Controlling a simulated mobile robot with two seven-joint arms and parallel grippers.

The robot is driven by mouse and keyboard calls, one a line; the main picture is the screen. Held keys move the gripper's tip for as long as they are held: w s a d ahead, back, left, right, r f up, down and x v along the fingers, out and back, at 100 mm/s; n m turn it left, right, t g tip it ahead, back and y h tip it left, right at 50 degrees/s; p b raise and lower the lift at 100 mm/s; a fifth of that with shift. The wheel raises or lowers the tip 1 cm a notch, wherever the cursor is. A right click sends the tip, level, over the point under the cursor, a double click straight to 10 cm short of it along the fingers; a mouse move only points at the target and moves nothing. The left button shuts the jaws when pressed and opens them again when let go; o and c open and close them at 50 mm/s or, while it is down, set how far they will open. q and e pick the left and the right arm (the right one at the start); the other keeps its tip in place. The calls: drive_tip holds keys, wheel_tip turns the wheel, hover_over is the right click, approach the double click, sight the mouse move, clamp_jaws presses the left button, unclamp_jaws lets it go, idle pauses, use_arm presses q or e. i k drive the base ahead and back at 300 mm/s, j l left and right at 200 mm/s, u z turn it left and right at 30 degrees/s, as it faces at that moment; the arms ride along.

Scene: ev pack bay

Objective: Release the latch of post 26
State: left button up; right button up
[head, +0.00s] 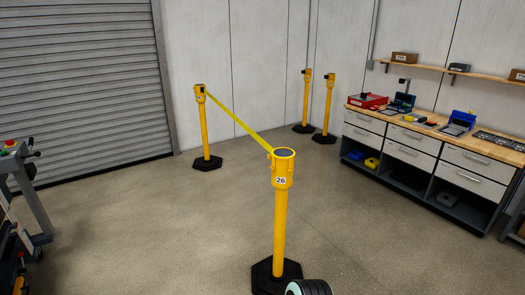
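Post 26 (280,222) is a yellow post with a wide round head and a white "26" label, upright on a black hexagonal base in the foreground. A yellow belt (238,122) runs taut from its head to another yellow post (204,122) farther back on the left. The belt meets the head of post 26 at its upper left. The latch is too small to make out clearly there. Neither of my grippers shows. A rounded dark and pale part (308,287) at the bottom edge, likely mine, overlaps the right side of the post's base.
Two more yellow posts (328,105) stand near the back wall. A workbench (420,150) with drawers and tools lines the right side. A cart-like frame (25,190) stands at the left edge. The floor around post 26 is clear.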

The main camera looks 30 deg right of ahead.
sight(271, 276)
drive_tip(key=i+j+z, duration=0.2)
drive_tip(key=i+z, duration=0.25)
drive_tip(key=i+j+z, duration=0.25)
drive_tip(key=z, duration=0.25)
drive_tip(key=i+j+z, duration=0.25)
drive_tip(key=j+z, duration=0.2)
drive_tip(key=i+j+z, duration=0.15)
drive_tip(key=j+z, duration=0.35)
drive_tip(key=i+j, duration=0.15)
drive_tip(key=i, duration=0.2)
drive_tip(key=i+j+z, duration=0.1)
drive_tip(key=i, duration=0.3)
